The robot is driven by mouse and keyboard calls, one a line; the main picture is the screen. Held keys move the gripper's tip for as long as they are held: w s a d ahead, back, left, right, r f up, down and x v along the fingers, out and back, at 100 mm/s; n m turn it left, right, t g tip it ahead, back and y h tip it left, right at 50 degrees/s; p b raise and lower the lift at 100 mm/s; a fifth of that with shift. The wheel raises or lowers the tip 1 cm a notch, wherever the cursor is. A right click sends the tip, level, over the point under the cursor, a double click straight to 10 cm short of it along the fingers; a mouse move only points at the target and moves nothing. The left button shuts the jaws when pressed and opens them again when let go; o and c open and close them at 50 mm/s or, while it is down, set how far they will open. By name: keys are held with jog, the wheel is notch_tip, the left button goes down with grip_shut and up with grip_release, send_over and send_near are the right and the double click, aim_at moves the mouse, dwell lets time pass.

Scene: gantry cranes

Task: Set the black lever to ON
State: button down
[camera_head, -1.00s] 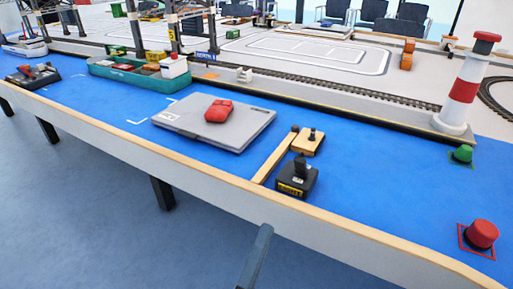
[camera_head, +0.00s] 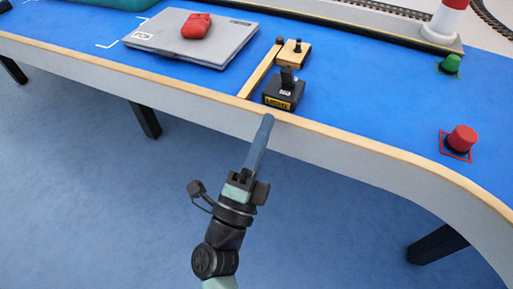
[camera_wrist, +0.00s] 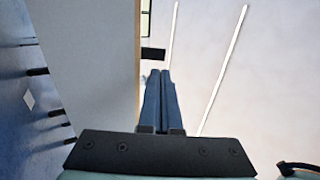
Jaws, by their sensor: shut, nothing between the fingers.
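The black lever (camera_head: 287,77) stands up from a black box (camera_head: 282,98) with a yellow label, near the front edge of the blue table. A small white mark shows on the lever; its ON and OFF sides cannot be read. My gripper (camera_head: 268,118) is shut and empty, its long blue-grey fingers pointing toward the box from just in front of the table edge, apart from the lever. In the wrist view the shut fingers (camera_wrist: 160,72) point up the picture. A dark block (camera_wrist: 153,54) beyond their tips is probably the lever's box.
A wooden bar and block with dark knobs (camera_head: 294,52) sit just behind and left of the box. A grey laptop (camera_head: 160,40) with a red object (camera_head: 196,26) lies farther left. A red button (camera_head: 461,139) and green button (camera_head: 450,64) are at right. The table edge (camera_head: 340,135) lies in front.

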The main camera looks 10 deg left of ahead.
aim_at(286, 75)
jog(key=x, duration=0.7)
jog(key=shift+w+d+r, duration=0.1)
jog(key=shift+w+r, duration=0.05)
jog(key=shift+r+p, duration=0.15)
jog(key=shift+p, duration=0.15)
